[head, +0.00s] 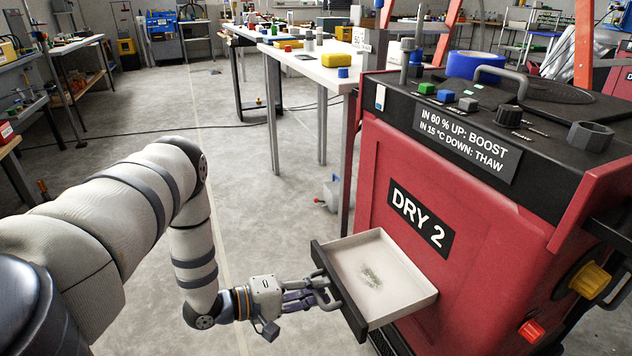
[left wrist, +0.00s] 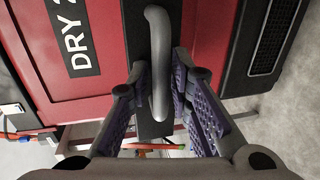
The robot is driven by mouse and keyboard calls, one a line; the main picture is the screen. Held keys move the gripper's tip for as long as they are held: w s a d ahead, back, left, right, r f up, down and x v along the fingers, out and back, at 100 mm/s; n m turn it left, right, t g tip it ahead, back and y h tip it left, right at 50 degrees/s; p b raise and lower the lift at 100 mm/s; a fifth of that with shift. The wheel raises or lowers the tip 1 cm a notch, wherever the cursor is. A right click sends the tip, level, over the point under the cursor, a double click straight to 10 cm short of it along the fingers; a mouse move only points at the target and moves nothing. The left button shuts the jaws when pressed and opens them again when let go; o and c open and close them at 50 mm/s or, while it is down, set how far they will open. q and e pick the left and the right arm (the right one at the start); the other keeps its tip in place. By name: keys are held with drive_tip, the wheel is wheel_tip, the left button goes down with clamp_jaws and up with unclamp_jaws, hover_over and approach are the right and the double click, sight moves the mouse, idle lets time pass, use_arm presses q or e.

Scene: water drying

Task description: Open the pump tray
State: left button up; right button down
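The pump tray (head: 385,262) is a shallow white tray with a dark front, pulled out of the red machine marked DRY 2 (head: 418,216). A small greenish patch lies on its floor. Its grey bar handle (head: 322,282) faces my left gripper (head: 312,296). In the left wrist view the handle (left wrist: 158,60) stands between the two purple-padded fingers of the left gripper (left wrist: 158,85), with a gap visible on each side. The left gripper looks open around the handle. My right gripper is not in view.
The machine's top carries coloured buttons (head: 427,89), a dark knob (head: 508,115) and a blue tape roll (head: 475,65). A white-topped table (head: 330,75) stands behind it. The floor (head: 255,210) left of the tray is clear.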

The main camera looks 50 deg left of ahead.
use_arm(q)
drive_tip(key=v, duration=1.2)
